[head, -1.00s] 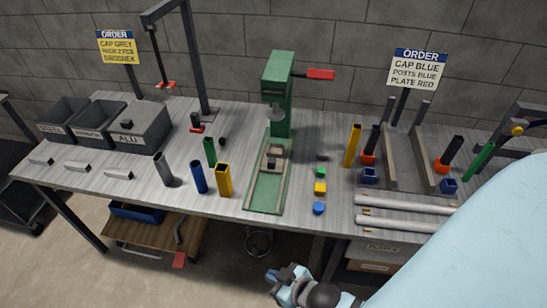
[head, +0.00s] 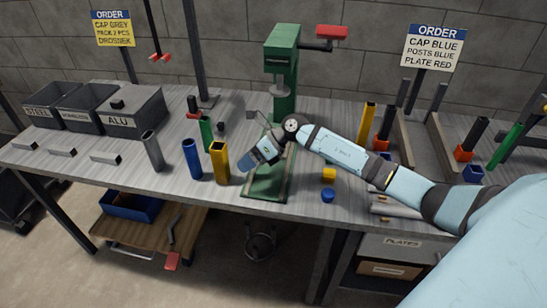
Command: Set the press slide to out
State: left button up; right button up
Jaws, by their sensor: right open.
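The press (head: 282,62) is a green upright machine with a round grey ram and a red-handled lever (head: 331,32) on its right. Its slide bed (head: 262,194) is a green track running from under the ram to the table's front edge. The slide's carriage is mostly hidden behind my right gripper and wrist, so its position cannot be told. My right gripper (head: 260,153) is over the track, below the ram, and is open. Contact with the slide cannot be made out. My left gripper is not in view.
A yellow tube (head: 219,161) and a blue tube (head: 192,159) stand close left of the track. My right arm crosses the table's right half. Grey bins (head: 135,112) stand at left.

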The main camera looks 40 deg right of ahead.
jog(key=w+d+r+n+g+h+b, duration=0.1)
jog(key=w+d+h, duration=0.1)
jog(key=d+h, duration=0.35)
jog(key=w+d+r+n+h+b, duration=0.1)
jog(key=w+d+h, duration=0.1)
jog(key=d, duration=0.7)
jog(key=shift+y, duration=0.25)
jog(key=x, duration=0.6)
jog(key=shift+w+d, duration=0.2)
jog(key=shift+d, duration=0.2)
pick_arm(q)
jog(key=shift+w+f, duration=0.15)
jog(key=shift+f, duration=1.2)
pick_arm(e)
jog(key=shift+w+a+f, duration=0.15)
jog(key=shift+f, duration=0.45)
grip_shut()
jog(key=shift+s+a, duration=0.2)
jog(key=s+a+p, duration=0.3)
jog(key=s+a, duration=0.7)
jog(key=shift+s+a+p, duration=0.1)
jog(key=shift+a+p, duration=0.2)
jog(key=shift+a, duration=0.1)
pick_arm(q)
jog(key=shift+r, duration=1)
pick_arm(e)
jog(key=shift+s+a+f, duration=0.15)
jog(key=shift+s+a, duration=0.2)
jog(key=shift+a, duration=0.05)
